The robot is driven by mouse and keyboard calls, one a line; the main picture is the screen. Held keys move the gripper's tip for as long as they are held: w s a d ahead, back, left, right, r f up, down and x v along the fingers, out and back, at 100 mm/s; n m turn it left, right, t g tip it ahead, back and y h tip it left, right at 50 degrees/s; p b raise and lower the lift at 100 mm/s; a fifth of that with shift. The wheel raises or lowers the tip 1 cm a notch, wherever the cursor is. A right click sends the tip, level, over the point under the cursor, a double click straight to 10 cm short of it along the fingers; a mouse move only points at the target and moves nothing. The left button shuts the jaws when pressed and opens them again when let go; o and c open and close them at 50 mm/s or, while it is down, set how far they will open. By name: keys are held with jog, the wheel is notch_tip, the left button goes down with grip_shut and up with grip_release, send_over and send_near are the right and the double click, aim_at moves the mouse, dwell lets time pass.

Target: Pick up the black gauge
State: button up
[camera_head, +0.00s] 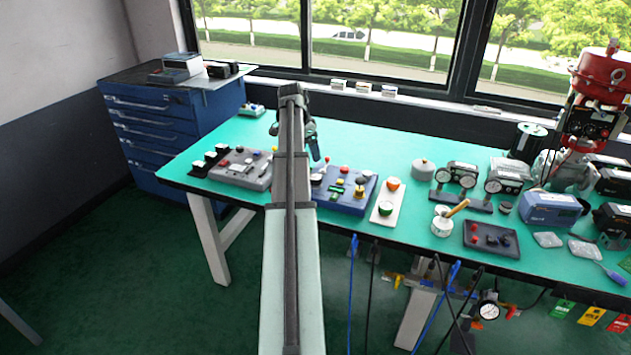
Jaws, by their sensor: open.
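More than one thing could be the black gauge. A black double-dial gauge (458,174) stands on a dark base at the right half of the bench, and a second grey-black one with dials (507,176) stands just right of it. A round white-faced gauge with a dark rim (489,310) hangs below the bench edge. My gripper (312,147) is small and partly hidden behind my arm. It is open, holds nothing that I can see, and is above the bench near the blue fitting board (345,190), well left of all the gauges.
A white plate with buttons (387,203), a grey round pot (423,169), a white cup (441,222) and a dark tray (490,239) stand near the gauges. A red-topped valve (603,75) rises at the right. Cables hang below the front edge.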

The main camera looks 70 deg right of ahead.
aim_at(315, 176)
jog(key=x, duration=0.8)
jog(key=shift+f, duration=0.1)
jog(key=shift+x, duration=2.6)
jog(key=shift+w+d, duration=0.1)
jog(key=shift+w, duration=0.05)
jog(key=shift+c, duration=0.2)
jog(key=c, duration=1.1)
jog(key=shift+c, duration=0.2)
